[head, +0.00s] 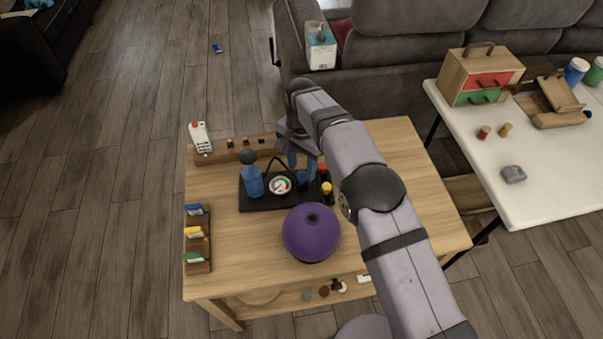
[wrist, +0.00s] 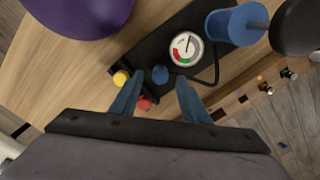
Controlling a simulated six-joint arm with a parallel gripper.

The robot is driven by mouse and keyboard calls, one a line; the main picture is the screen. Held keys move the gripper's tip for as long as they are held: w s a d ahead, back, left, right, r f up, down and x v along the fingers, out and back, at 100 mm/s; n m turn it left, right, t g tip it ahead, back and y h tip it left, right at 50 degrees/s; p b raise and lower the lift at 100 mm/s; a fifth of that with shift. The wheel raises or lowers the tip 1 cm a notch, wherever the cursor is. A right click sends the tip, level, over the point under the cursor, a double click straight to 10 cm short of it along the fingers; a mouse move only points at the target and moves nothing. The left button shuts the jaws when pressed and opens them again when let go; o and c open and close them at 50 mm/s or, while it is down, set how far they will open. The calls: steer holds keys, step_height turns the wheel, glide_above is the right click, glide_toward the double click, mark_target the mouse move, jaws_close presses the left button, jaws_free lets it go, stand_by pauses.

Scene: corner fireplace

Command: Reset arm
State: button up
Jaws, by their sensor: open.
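My arm reaches from the lower right of the head view across the wooden table (head: 225,240). My gripper (head: 303,165) is at the far side of a black tray (head: 258,203), partly hidden by my own arm. In the wrist view my gripper (wrist: 160,92) shows two blue fingers spread apart, with nothing held between them. A round gauge (wrist: 186,48) and a blue knob (wrist: 160,74) lie just beyond the fingertips. A yellow knob (wrist: 121,78) and a red knob (wrist: 144,103) sit beside the left finger.
A purple ball-like object (head: 311,233) stands in front of the tray. A wooden rack (head: 197,245) is at the left edge. A white table (head: 545,175) with a drawer box (head: 478,75) is at right. The front left tabletop is clear.

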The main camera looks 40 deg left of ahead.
steer(key=shift+r, duration=1.6)
steer(key=shift+w+d+r, duration=0.25)
steer(key=shift+w+d, duration=0.05)
steer(key=w+d+r+p, duration=0.1)
steer(key=w+d+r, duration=0.15)
steer(key=d, duration=0.65)
steer(key=w+d+r, duration=0.1)
steer(key=d+r, duration=0.2)
steer(key=d, duration=0.5)
steer(key=w+d+r+p, duration=0.1)
steer(key=w+d+r, duration=0.15)
steer(key=d, duration=0.65)
steer(key=s+d+n+p, duration=0.1)
steer(key=s+d+p, duration=0.1)
steer(key=s+d, duration=1.7)
steer(key=shift+s+d, duration=0.2)
steer(key=shift+d, duration=0.65)
